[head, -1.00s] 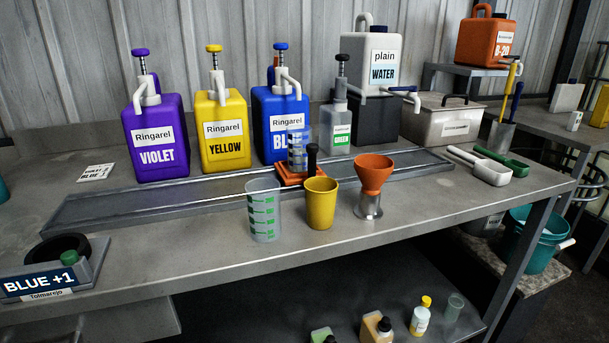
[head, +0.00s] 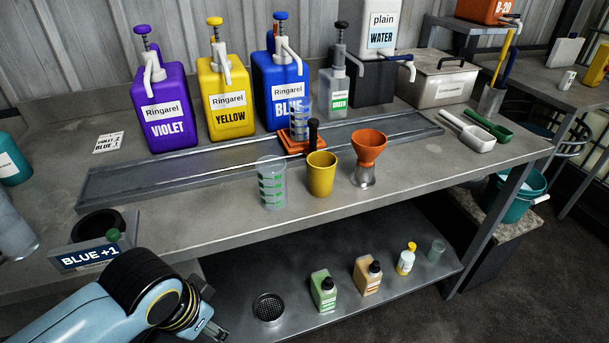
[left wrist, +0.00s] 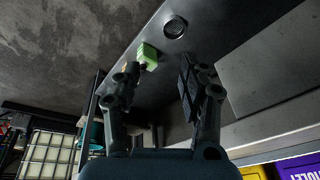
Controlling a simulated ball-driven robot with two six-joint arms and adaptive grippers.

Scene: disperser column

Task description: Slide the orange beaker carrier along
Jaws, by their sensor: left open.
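The orange beaker carrier (head: 289,144) sits on the metal rail (head: 180,172) in front of the blue jug, with a clear graduated beaker (head: 300,121) on it. My left gripper (head: 218,330) is low in front of the bench, well below and left of the carrier. In the left wrist view my left gripper (left wrist: 158,85) is open with nothing between its fingers. My right gripper is not in view.
A graduated cup (head: 271,183), a yellow cup (head: 321,175) and an orange funnel (head: 368,150) stand in front of the rail. Violet (head: 165,108), yellow (head: 226,103) and blue (head: 280,88) jugs stand behind it. A BLUE +1 sign (head: 90,256) is at the front left.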

